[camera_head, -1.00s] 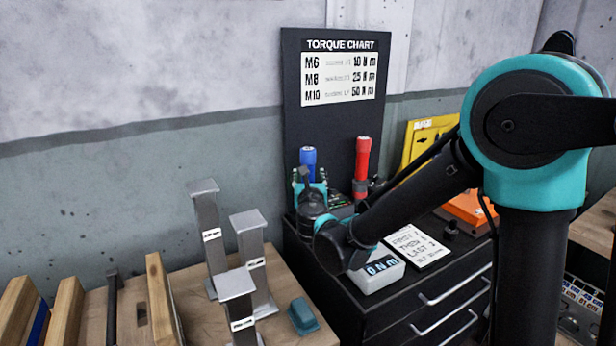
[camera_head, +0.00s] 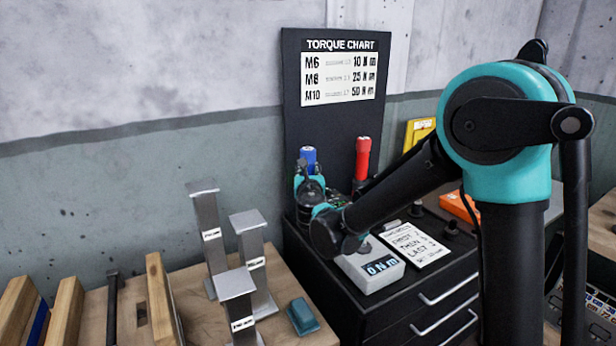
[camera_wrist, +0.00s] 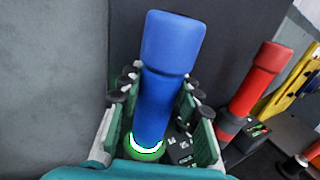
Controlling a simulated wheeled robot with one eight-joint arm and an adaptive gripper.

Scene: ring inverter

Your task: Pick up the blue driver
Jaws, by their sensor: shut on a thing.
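The blue driver (camera_wrist: 160,90) stands upright in the wrist view, with a glowing green-white ring at its lower end. My gripper (camera_wrist: 155,105) has a finger on each side of its shaft and is shut on it. In the head view the top of the blue driver (camera_head: 308,154) shows above my gripper (camera_head: 309,182), at the back left of the black cabinet. The driver's lower end is mostly hidden by my wrist there.
A red driver (camera_head: 362,160) stands just right of the blue one. A torque chart board (camera_head: 340,120) rises close behind. On the black cabinet (camera_head: 350,310) are a box reading "0 N m" (camera_head: 372,268) and a white note card (camera_head: 413,244). Grey posts (camera_head: 207,235) stand on the wooden bench.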

